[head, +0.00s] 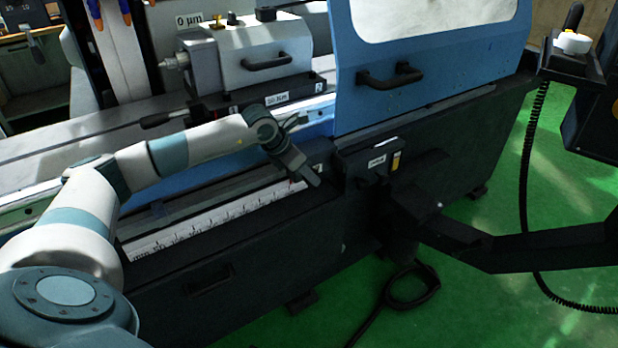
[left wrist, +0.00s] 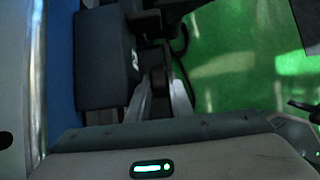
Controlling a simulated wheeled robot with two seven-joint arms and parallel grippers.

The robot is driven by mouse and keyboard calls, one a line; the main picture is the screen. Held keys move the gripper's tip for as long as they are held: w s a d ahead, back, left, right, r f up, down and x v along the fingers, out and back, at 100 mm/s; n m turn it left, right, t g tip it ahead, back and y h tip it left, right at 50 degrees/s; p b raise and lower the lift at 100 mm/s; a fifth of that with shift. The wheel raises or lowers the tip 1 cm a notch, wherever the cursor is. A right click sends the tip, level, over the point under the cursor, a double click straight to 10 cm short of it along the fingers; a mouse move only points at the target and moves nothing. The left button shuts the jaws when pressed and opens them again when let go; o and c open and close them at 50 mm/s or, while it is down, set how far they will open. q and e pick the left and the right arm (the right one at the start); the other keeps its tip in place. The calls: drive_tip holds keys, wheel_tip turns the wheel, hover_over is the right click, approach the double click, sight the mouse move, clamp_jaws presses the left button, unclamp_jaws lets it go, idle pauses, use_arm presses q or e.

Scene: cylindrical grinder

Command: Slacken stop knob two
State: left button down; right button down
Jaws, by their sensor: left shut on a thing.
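My left gripper (head: 312,178) reaches in from the left over the front of the grinder, beside the scale strip. It also shows in the left wrist view (left wrist: 162,98), where its two fingers are closed on a small dark knob (left wrist: 157,76). The knob sits beside a dark block (left wrist: 104,60) that bears a small pale mark, which looks like a 2. In the head view the knob is hidden by the gripper and the dark surroundings. My right gripper is not in view.
A white ruled scale (head: 215,220) runs along the machine front. A dark labelled box (head: 370,160) stands just right of my gripper. The blue hood (head: 430,75) with a black handle rises behind. A dark support arm (head: 540,248) crosses the lower right. Green floor (head: 490,215) lies beyond.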

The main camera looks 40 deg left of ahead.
use_arm(q)
drive_tip(key=shift+r, duration=0.1)
drive_tip(key=c, duration=1.9)
unclamp_jaws()
drive_tip(key=shift+o, duration=0.2)
drive_tip(key=shift+a+r, duration=0.1)
